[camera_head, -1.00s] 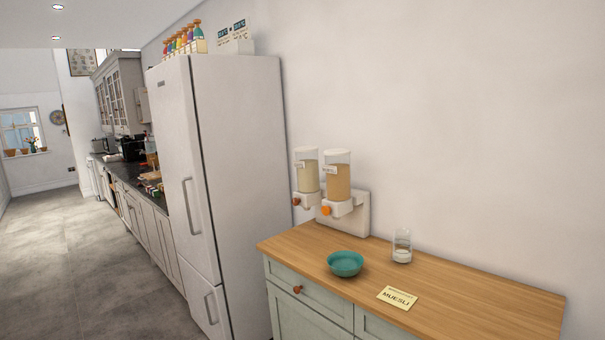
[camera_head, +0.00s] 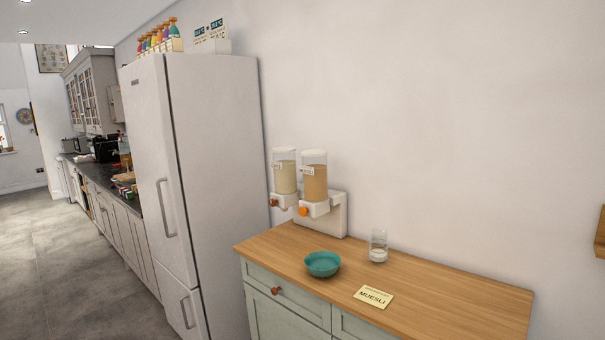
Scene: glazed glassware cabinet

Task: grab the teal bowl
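The teal bowl (camera_head: 322,265) sits upright on the wooden top of a pale green sideboard (camera_head: 440,290), near its left front edge. It looks empty. My gripper is not in view, and nothing touches the bowl.
A cereal dispenser (camera_head: 314,190) with two clear canisters stands behind the bowl. A glass (camera_head: 378,246) stands to its right, and a yellow card reading MUESLI (camera_head: 373,297) lies front right. A tall white fridge (camera_head: 200,190) stands left of the sideboard. Open grey floor (camera_head: 70,275) lies further left.

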